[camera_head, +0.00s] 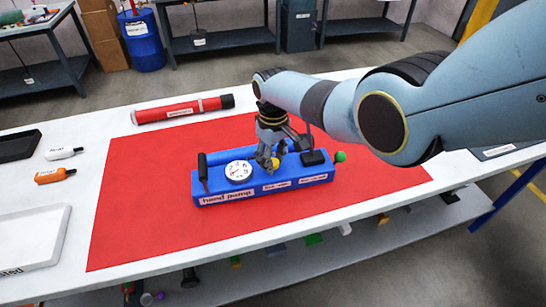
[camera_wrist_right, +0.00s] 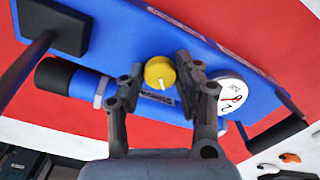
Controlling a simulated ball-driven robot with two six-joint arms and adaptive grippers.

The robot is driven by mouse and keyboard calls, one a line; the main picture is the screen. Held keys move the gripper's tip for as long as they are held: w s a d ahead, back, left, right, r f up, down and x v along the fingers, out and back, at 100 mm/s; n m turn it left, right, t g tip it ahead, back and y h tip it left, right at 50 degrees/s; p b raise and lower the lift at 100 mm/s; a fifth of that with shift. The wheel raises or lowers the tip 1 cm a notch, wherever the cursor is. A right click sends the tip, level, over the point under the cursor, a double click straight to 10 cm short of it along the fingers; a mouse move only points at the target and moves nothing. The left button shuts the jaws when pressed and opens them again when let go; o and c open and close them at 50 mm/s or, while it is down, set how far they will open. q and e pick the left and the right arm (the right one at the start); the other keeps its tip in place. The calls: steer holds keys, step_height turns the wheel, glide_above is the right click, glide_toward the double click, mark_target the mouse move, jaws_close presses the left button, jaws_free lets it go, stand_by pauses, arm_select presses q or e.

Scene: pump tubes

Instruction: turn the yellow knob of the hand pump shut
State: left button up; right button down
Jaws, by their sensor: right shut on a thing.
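The blue hand pump (camera_head: 215,191) lies on the red mat, with a round white gauge (camera_head: 238,171) on its top. The yellow knob (camera_head: 275,163) sits to the right of the gauge. My right gripper (camera_head: 268,158) reaches down from above and is shut on the knob. In the right wrist view, the knob (camera_wrist_right: 160,72) shows between the two fingertips (camera_wrist_right: 157,80), with a pale mark on its face. The gauge (camera_wrist_right: 231,90) is just right of the fingers there. My left gripper is not in view.
A red tube (camera_head: 180,110) with a black end lies behind the pump. The pump's black handle (camera_head: 203,173) stands at its left end, and a black block (camera_head: 313,157) is right of the gripper. The red mat (camera_head: 130,220) is clear at left.

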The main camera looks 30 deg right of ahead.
steer(key=shift+n, duration=0.6)
steer(key=c, duration=0.9)
jaws_free()
steer(key=shift+c, duration=0.2)
step_height(320, 180, up, 12)
